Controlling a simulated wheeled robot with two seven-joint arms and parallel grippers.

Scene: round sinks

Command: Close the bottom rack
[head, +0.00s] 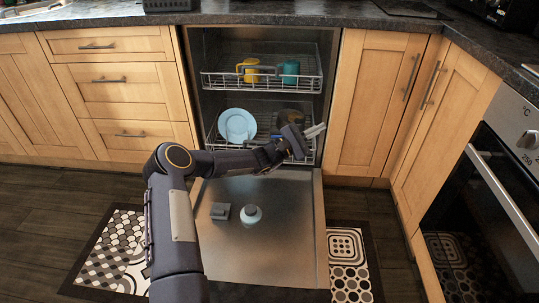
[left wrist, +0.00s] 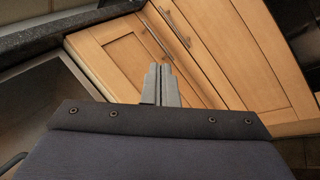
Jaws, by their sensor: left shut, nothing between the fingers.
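The dishwasher's bottom rack (head: 266,128) is a wire rack low in the open dishwasher, above its lowered door (head: 290,225). It holds a light blue plate (head: 237,125) and a dark round dish (head: 290,116) partly behind my arm. My left arm crosses in front of the rack. My left gripper (head: 317,131) is at the rack's right front side, fingers together and empty; I cannot tell whether it touches the rack. The shut fingers (left wrist: 161,84) also show in the left wrist view, pointing toward wooden cabinet doors. My right gripper is not in view.
The upper rack (head: 262,83) holds a yellow mug (head: 249,70) and a teal cup (head: 291,71). A grey block (head: 220,211) and a pale round item (head: 251,215) are on the lowered door. A cabinet (head: 366,105) stands right of the opening, with an oven (head: 490,190) further right.

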